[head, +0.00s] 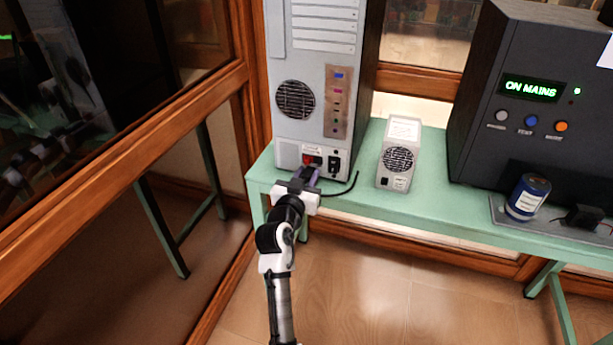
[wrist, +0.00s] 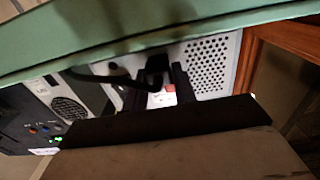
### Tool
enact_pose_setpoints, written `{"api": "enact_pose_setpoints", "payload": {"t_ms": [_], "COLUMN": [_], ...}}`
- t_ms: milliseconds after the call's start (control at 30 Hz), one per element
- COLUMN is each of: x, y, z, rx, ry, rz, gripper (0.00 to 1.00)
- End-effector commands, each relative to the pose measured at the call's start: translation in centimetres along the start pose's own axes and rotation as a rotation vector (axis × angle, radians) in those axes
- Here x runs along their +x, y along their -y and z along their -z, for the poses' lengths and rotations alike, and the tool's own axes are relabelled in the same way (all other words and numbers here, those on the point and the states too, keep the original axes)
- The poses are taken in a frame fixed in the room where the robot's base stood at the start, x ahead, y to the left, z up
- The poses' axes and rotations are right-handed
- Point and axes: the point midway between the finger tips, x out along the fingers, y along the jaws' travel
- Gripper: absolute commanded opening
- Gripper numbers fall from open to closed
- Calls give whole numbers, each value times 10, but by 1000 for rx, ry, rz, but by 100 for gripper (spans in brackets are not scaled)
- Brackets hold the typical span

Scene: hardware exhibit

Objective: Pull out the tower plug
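The tower (head: 305,120) stands upright at the left end of the green bench, its back panel facing me. Low on that panel are a red switch (head: 312,160) and a black socket (head: 334,163). My gripper (head: 306,177) is in front of this low part. In the wrist view, which is upside down, the black tower plug (wrist: 157,66) fills the gap between my two dark fingers (wrist: 160,88), which appear shut on it. Its black cable (head: 345,190) curves away to the right in the head view. My fingers hide whether the plug is seated.
A small grey unit (head: 397,160) stands right of the tower. Farther right are a large black unit (head: 525,95) reading "ON MAINS" and a blue can (head: 528,196). The green bench (head: 440,200) has clear room between them. Wood-framed glass (head: 130,130) stands close on the left.

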Motion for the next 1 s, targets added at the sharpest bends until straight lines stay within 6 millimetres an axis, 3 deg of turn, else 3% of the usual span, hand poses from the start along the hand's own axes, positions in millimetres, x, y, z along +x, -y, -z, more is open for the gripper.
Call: {"api": "enact_pose_setpoints", "payload": {"t_ms": [33,200,433,700,933,967,1000], "x": [0,0,-3,-30,-30,-30,-29], "y": [0,0,0,0,0,0,0], "z": [0,0,-1,-2,0,0,0], "rx": [0,0,0,-1,-1,-1,-1], "ry": [0,0,0,-1,0,0,0], "rz": [0,0,0,1,0,0,0], "gripper": [21,0,0,0,0,25,30]}}
